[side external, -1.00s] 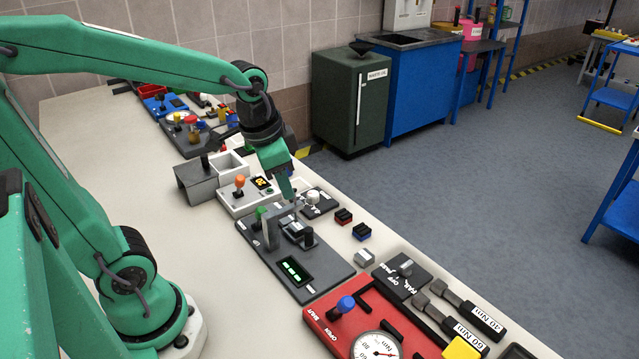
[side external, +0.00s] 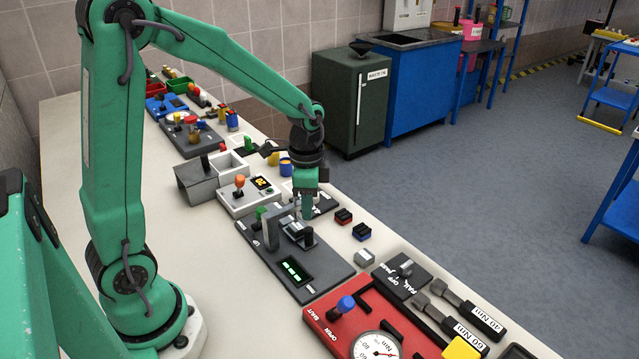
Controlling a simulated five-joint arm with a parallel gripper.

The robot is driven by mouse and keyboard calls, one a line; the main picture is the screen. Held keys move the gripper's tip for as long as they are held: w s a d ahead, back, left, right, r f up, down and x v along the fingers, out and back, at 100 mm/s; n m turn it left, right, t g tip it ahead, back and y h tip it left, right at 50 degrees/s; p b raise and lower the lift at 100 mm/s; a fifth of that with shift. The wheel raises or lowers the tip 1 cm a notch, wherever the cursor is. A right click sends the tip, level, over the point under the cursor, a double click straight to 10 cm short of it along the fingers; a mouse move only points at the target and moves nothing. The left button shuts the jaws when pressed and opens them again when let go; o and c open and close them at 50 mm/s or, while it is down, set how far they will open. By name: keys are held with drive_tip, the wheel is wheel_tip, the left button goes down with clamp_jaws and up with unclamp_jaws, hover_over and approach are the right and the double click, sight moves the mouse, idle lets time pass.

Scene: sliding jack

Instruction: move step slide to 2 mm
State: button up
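A dark grey board (side external: 264,262) lies on the bench with a small lit green display (side external: 293,271). A grey upright frame (side external: 271,232) stands on it, with a green knob (side external: 261,212) beside it. What looks like the step slide, a small grey block with a black knob (side external: 308,238), sits to the right of the frame. The display's digits are too small to read. My gripper (side external: 306,213) points straight down just above and behind the slide's far end. Its fingers are small and overlap in this view, so their opening and any contact cannot be made out.
A white box with an orange knob (side external: 239,183) stands just behind the board. A red panel with a dial (side external: 377,349) is in front. Bare bench lies left of the board.

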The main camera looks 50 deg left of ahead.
sight(308, 229)
drive_tip(key=shift+f, duration=3.9)
clamp_jaws()
